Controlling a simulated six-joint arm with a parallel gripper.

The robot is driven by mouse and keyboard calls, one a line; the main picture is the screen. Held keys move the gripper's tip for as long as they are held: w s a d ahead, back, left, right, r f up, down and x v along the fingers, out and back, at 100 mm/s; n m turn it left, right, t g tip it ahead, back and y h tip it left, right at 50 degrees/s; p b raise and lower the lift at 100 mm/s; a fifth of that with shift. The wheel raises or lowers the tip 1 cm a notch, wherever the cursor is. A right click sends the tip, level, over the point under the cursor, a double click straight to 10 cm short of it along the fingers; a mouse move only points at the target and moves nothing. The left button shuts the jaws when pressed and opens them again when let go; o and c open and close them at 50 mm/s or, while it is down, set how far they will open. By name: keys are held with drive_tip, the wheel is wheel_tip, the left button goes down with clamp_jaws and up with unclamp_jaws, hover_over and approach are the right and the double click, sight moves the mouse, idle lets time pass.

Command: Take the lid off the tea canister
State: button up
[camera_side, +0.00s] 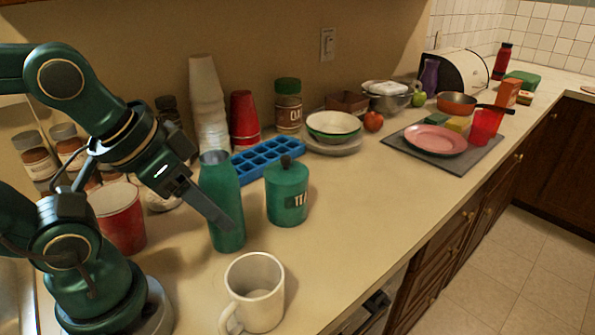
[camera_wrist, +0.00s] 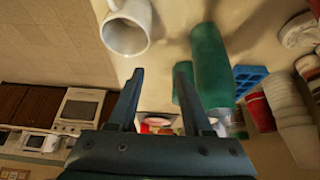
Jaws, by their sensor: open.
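The canister cannot be made out clearly there, perhaps partly hidden by the right finger.
A white mug (camera_side: 255,295) stands in front of the bottle and canister. A blue ice tray (camera_side: 268,158) lies behind the canister, near stacked cups (camera_side: 208,110) and a bowl (camera_side: 333,125). A pink plate (camera_side: 435,139) is farther right. The counter right of the canister is clear.

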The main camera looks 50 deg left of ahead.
drive_tip(key=shift+o, duration=1)
